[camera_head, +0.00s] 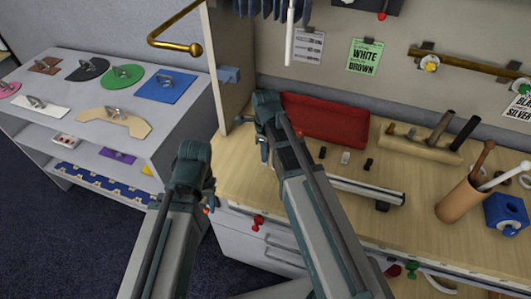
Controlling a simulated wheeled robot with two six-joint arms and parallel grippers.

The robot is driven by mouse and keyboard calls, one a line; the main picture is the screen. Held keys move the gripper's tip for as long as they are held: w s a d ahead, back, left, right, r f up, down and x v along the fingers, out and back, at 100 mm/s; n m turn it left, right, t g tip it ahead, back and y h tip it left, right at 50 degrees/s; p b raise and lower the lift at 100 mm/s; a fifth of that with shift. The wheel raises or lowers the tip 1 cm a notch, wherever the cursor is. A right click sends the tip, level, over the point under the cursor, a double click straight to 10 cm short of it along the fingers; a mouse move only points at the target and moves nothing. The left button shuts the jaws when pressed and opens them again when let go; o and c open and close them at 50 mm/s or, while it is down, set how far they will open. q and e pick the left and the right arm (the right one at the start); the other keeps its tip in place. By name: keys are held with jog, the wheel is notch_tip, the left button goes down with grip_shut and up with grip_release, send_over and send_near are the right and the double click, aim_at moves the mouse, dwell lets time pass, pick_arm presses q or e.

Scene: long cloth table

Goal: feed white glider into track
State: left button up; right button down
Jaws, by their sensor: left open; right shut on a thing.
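The track (365,188) is a pale bar lying on the wooden bench, its right end on a dark foot. My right arm crosses over it and hides its left part. A small white block (346,157), which looks like the white glider, lies behind the track, apart from it. My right gripper (264,142) is over the bench's left side, near the line of the track's hidden end. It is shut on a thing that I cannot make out. My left gripper (209,195) is open, off the bench's front left edge; its fingers are mostly hidden.
A wooden tool rack (425,140), a tan cup (460,200) and a blue block (507,214) stand to the right. An upright panel (228,60) bounds the left.

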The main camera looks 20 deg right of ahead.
jog(key=shift+s+d, duration=1.25)
jog(key=shift+d, duration=0.6)
jog(key=shift+s+d, duration=1.3)
jog(key=shift+d, duration=0.6)
jog(key=shift+s+d, duration=1.25)
jog(key=shift+d, duration=0.6)
dwell(0.3)
jog(key=c, duration=0.8)
grip_release()
jog(key=shift+o, duration=0.2)
jog(key=shift+r, duration=0.1)
notch_tip(320, 180, up, 14)
jog(key=p, duration=1.4)
jog(key=shift+f, duration=0.2)
